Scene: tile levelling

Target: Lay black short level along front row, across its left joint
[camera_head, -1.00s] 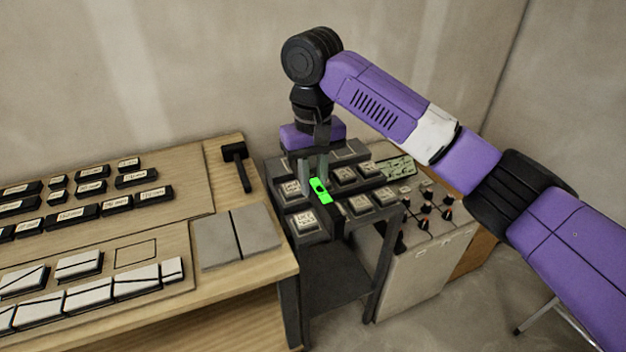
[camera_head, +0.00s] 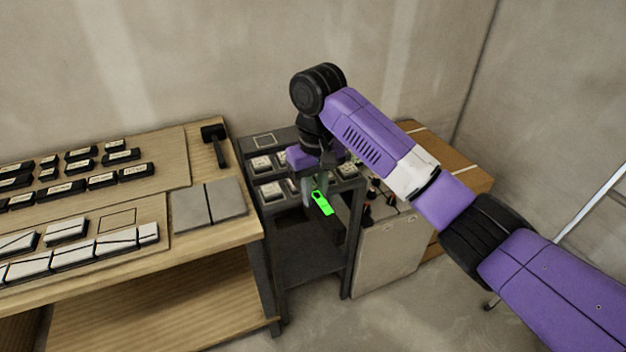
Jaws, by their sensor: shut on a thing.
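My gripper (camera_head: 316,188) is shut on a small bright green piece (camera_head: 323,203) with a dark mark, held at the front edge of the dark rack. No black short level can be made out for certain. The front row of white tiles (camera_head: 75,254) lies on the wooden bench at the left, with dark joints between its tiles; its left end runs out of the picture. A shorter group of white tiles (camera_head: 66,229) lies behind it. My gripper is well to the right of these tiles.
The dark rack (camera_head: 272,195) holds several labelled pieces. Two grey slabs (camera_head: 209,204) and a black mallet (camera_head: 217,144) lie on the bench (camera_head: 215,243). Several labelled black blocks (camera_head: 103,180) stand behind the tiles. A grey cabinet (camera_head: 385,250) with knobs stands right of the rack.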

